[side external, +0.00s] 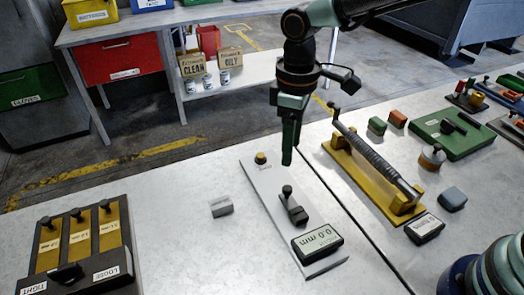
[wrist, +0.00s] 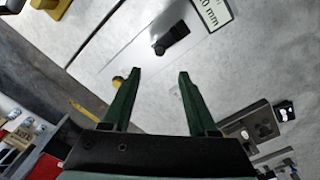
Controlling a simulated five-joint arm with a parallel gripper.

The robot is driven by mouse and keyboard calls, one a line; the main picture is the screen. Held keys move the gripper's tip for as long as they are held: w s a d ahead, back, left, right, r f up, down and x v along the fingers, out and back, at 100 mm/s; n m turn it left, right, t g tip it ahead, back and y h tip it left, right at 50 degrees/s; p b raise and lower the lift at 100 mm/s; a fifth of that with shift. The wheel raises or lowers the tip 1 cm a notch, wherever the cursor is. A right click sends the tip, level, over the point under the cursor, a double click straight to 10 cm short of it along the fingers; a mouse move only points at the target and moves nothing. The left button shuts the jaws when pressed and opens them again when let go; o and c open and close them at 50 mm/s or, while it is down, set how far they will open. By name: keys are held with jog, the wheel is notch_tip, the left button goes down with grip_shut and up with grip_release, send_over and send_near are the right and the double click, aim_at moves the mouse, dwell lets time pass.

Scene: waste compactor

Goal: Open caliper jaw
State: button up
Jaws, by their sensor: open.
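The caliper is a long pale plate (side external: 268,190) lying flat on the table. Its dark sliding jaw (side external: 293,211), with an upright knob, sits close to the display (side external: 318,241), which reads 0.0 mm. A brass knob (side external: 260,158) stands at the plate's far end. My gripper (side external: 288,162) hangs above the plate, between the brass knob and the jaw, apart from both. In the wrist view my gripper (wrist: 159,73) is open and empty, its two green fingers spread. The jaw (wrist: 171,38) shows beyond the fingertips, and the brass knob (wrist: 117,81) is beside the left finger.
A small grey block (side external: 221,206) lies left of the plate. A board with several yellow slots (side external: 82,240) is at front left. A yellow stand with a silver rod (side external: 370,160) is to the right, with a grey-blue block (side external: 452,198) beyond it. Table between them is clear.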

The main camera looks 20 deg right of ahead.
aim_at(287, 187)
notch_tip(287, 187, down, 12)
jog(key=shift+r, duration=0.25)
dwell(0.3)
grip_shut()
jog(key=shift+r, duration=0.1)
dwell(1.2)
